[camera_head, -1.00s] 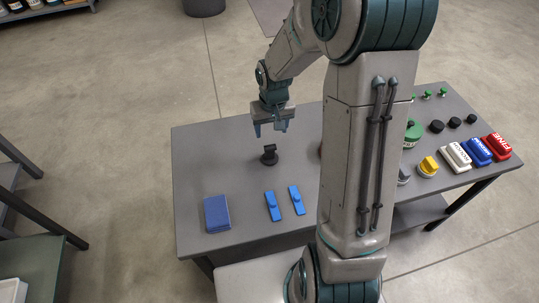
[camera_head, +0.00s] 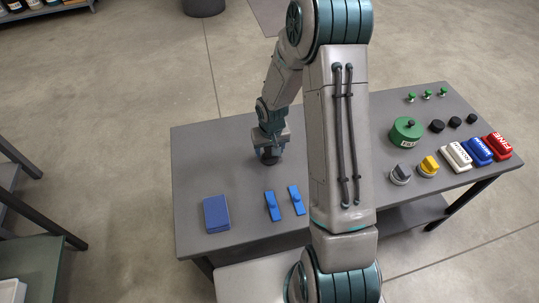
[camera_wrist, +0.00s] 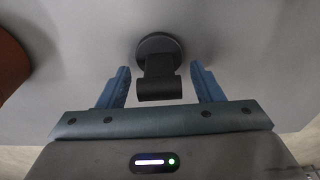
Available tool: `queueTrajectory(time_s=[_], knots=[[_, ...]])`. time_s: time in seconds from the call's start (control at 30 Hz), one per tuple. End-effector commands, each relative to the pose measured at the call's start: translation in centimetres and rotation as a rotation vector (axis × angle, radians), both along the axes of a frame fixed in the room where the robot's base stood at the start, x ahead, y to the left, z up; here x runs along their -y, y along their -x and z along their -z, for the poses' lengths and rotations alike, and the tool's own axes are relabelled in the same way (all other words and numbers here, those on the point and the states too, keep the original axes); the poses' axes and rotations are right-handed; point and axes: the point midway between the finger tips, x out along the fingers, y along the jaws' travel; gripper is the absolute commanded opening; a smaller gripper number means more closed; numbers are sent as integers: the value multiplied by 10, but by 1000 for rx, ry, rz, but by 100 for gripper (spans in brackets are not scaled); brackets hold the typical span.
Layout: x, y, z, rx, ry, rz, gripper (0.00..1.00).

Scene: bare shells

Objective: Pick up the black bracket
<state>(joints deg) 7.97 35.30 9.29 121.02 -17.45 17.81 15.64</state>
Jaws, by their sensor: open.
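The black bracket (camera_wrist: 159,66) has a round base and a bent upright part. In the wrist view it stands on the grey table between the two blue fingers of my gripper (camera_wrist: 160,87). The fingers are open, with a gap on each side of the bracket. In the head view my gripper (camera_head: 268,155) is low over the table, and the bracket is mostly hidden behind it.
A blue box (camera_head: 216,214) and two blue clips (camera_head: 272,206) lie on the table (camera_head: 200,165) nearer the front. A green round container (camera_head: 406,131), knobs, black discs and labelled blocks (camera_head: 476,151) stand to the right. An orange-brown object (camera_wrist: 10,62) shows at the wrist view's left edge.

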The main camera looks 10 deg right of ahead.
Motion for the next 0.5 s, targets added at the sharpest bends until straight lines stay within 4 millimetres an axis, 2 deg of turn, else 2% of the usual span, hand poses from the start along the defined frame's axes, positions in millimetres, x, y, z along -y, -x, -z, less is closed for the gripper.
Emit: queueTrajectory(time_s=[0.2, 0.27, 0.4, 0.43, 0.5], knots=[[0, 0, 1, 0, 0, 0, 60], [0, 0, 1, 0, 0, 0, 46], [0, 0, 1, 0, 0, 0, 7], [0, 0, 1, 0, 0, 0, 3], [0, 0, 0, 0, 0, 0, 3]])
